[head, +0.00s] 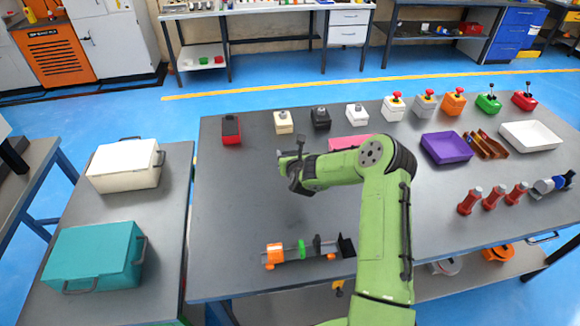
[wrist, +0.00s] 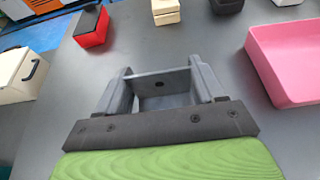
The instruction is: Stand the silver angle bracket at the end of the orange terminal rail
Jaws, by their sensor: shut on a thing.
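The silver angle bracket (wrist: 163,82) shows in the wrist view as a grey plate with a dark hole, standing between my two fingers. My gripper (wrist: 163,92) is shut on it. In the head view my gripper (head: 291,165) is held above the middle of the dark table, and the bracket is too small there to make out clearly. The orange terminal rail (head: 274,254) lies near the table's front edge, below the gripper in the picture. It has orange blocks, a green piece (head: 302,247) and grey parts. A black angled piece (head: 346,246) stands at its right end.
A pink tray (wrist: 296,62) and a red block (head: 231,129) lie on the table beyond my gripper. Several switch boxes line the back edge. A purple tray (head: 446,147) and red cylinders (head: 469,200) are at the right. The table's left part is clear.

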